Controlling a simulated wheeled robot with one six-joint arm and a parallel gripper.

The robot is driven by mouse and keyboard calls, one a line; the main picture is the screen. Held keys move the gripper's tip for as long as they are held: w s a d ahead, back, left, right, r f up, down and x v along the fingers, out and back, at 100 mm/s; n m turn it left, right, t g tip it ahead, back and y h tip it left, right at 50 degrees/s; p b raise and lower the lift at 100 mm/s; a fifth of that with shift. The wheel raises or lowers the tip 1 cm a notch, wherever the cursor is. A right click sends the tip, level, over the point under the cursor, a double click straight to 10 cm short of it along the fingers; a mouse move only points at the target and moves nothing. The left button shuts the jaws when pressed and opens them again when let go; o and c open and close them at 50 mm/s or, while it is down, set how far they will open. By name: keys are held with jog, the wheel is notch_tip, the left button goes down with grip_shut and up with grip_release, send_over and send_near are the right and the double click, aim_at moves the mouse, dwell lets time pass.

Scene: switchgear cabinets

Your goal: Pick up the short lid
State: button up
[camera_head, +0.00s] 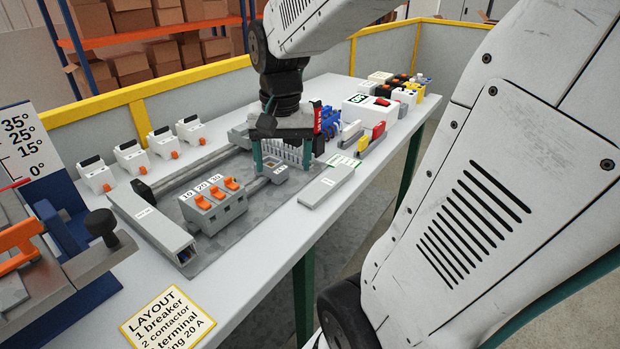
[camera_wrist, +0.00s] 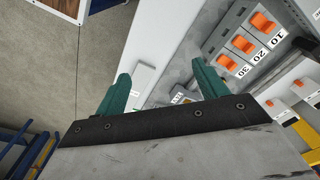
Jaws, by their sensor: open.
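A flat, light grey lid (camera_head: 322,190) with a small label lies on the table near its front edge, in the head view; I take it to be the short lid. My gripper (camera_head: 282,160) is open and points down beyond it and to its left, above the grey mounting plate. Its two green fingers also show in the wrist view (camera_wrist: 161,75), with nothing held between them. In that view a pale flat piece (camera_wrist: 141,77) with a label lies below, close to the left finger; it appears to be the same lid.
A three-switch block (camera_head: 215,208) with orange levers stands on the plate (camera_head: 245,232). A long grey duct (camera_head: 152,222) lies left, and a small grey box (camera_head: 279,174) is below the gripper. Coloured parts crowd the far right. The table's front strip is mostly clear.

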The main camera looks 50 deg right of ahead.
jog(key=w+d+f+m, duration=0.2)
jog(key=d+f+m, duration=0.25)
jog(key=d, duration=0.55)
jog(key=m, duration=0.4)
send_near(329, 181)
jog(key=shift+w+a+f+n+g, duration=0.2)
jog(key=shift+w+a+n+g, duration=0.1)
jog(key=shift+w, duration=0.1)
jog(key=f, duration=0.7)
jog(key=shift+s+d, duration=0.15)
jog(key=shift+d, duration=0.25)
jog(key=shift+f, duration=0.65)
jog(key=c, duration=1.1)
